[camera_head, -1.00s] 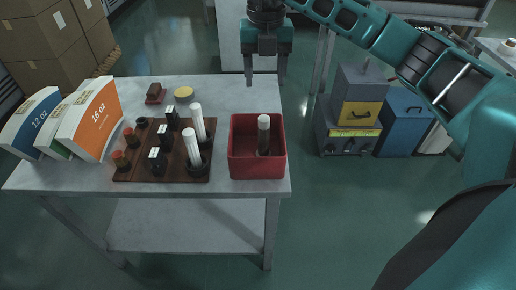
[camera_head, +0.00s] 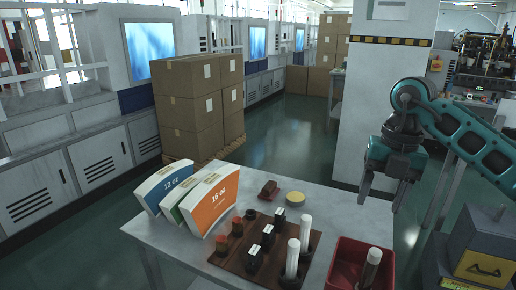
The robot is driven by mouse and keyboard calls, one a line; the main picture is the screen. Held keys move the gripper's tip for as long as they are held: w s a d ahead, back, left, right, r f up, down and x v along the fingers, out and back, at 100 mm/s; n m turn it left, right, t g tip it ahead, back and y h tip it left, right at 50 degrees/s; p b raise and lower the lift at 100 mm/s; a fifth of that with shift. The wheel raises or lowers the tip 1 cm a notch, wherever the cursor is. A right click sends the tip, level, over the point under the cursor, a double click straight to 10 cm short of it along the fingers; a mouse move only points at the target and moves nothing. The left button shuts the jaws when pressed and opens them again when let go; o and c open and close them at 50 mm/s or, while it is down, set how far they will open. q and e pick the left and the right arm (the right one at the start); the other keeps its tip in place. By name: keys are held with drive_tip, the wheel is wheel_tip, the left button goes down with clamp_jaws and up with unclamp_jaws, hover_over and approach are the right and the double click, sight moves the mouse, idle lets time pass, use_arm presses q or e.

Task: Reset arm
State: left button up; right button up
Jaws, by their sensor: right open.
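My right gripper (camera_head: 383,203) hangs from the teal arm that comes in from the right. It is open and empty, with its fingers pointing down, above and beyond the right back part of the table (camera_head: 345,205). The red bin (camera_head: 341,261) stands at the table's right front, cut off by the bottom edge, with a dark cylinder with a pale top (camera_head: 370,264) upright in it. The brown wooden board (camera_head: 236,258) holds several dark and orange pieces and two white rods (camera_head: 305,232). My left gripper is not in view.
A yellow disc (camera_head: 295,198) and a brown block (camera_head: 268,189) lie at the back. A white pillar (camera_head: 380,90) rises behind the table. Stacked cartons (camera_head: 190,105) stand behind left.

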drive_tip(key=s+a+f+t+y, duration=0.1)
drive_tip(key=s+a+f+y, duration=0.15)
drive_tip(key=a+y, duration=0.85)
drive_tip(key=s+a+f+y, duration=0.1)
drive_tip(key=s+a+y, duration=0.45)
drive_tip(key=a, duration=0.85)
drive_tip(key=w+d+f+m+t+h, duration=0.1)
drive_tip(key=d+f+m+t+h, duration=0.45)
drive_tip(key=m+t, duration=0.4)
drive_tip(key=w+d+f+m+t+h, duration=0.2)
drive_tip(key=d+f+m+t+h, duration=0.35)
drive_tip(key=m, duration=0.75)
drive_tip(key=s+d+f+m+g+h, duration=0.2)
drive_tip(key=s+f+m, duration=0.1)
drive_tip(key=s+f, duration=0.3)
drive_tip(key=s+d+f+m+g+h+p, duration=0.1)
drive_tip(key=s+d+f+m+g+h, duration=0.1)
drive_tip(key=s+f, duration=0.5)
wheel_tip(320, 180, down, 4)
drive_tip(key=shift+r+m+g, duration=0.1)
drive_tip(key=shift+m+g, duration=0.35)
drive_tip(key=shift+g, duration=0.15)
